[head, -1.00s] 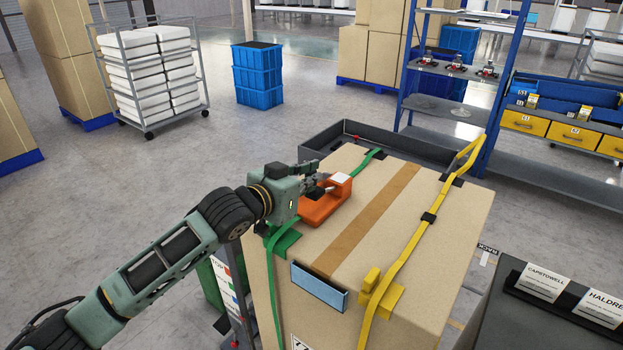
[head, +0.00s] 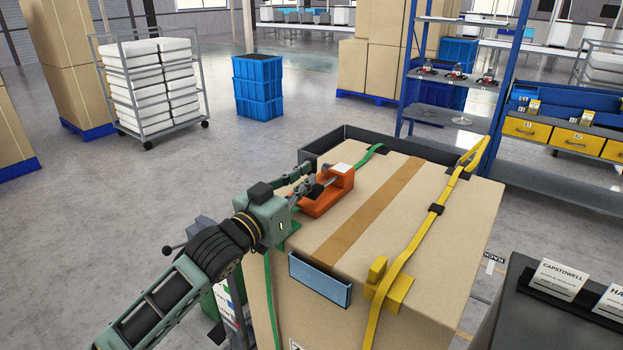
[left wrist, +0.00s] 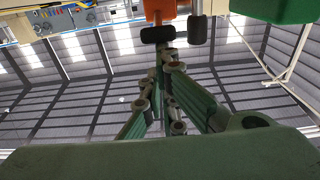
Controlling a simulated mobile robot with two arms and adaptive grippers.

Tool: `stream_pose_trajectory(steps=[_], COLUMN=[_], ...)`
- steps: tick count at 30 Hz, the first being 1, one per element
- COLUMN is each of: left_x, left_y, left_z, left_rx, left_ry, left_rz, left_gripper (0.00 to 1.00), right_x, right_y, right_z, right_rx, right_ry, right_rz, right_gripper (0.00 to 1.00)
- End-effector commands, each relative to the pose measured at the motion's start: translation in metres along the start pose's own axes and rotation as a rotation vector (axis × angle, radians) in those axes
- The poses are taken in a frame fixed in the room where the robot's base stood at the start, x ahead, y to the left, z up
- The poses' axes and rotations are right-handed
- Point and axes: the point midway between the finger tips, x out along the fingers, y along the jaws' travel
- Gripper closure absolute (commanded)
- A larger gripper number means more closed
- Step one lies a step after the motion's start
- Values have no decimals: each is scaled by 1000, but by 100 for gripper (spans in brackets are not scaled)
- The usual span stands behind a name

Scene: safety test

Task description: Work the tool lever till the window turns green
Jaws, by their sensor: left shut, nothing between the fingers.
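The orange tensioning tool (head: 325,199) sits on the green strap (head: 367,159) on top of a large cardboard box (head: 410,185). Its window (head: 341,169) looks white. A dark lever part shows at the tool's left side, partly hidden by my fingers. My left gripper (head: 309,180) is shut and empty, at the tool's left side, close to the lever; I cannot tell whether it touches. In the left wrist view the shut fingers (left wrist: 164,58) point at a dark bar (left wrist: 157,34) under the orange tool (left wrist: 160,10). My right gripper is out of view.
A yellow strap (head: 410,246) with a yellow buckle (head: 390,288) runs along the box's right side. A blue panel (head: 320,281) is at its front edge. A dark counter with name cards (head: 560,279) stands at the right.

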Motion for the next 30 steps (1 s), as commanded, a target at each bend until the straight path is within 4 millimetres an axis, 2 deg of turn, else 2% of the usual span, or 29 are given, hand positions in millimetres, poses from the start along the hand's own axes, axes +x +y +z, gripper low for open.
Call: stream_pose_trajectory(steps=[1, 6, 15, 30], left_x=[-2, -6, -9, -9], left_y=[0, 0, 0, 0], left_z=[13, 17, 26, 28], left_rx=[-4, 1, -1, -1], left_ry=[22, 64, 61, 58], left_rz=[0, -1, 0, -1], left_gripper=[100, 100, 100, 100], right_x=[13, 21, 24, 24], right_y=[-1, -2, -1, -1], right_z=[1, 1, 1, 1], right_rx=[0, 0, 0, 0], right_ry=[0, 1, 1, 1], right_rz=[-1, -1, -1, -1], right_gripper=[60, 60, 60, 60])
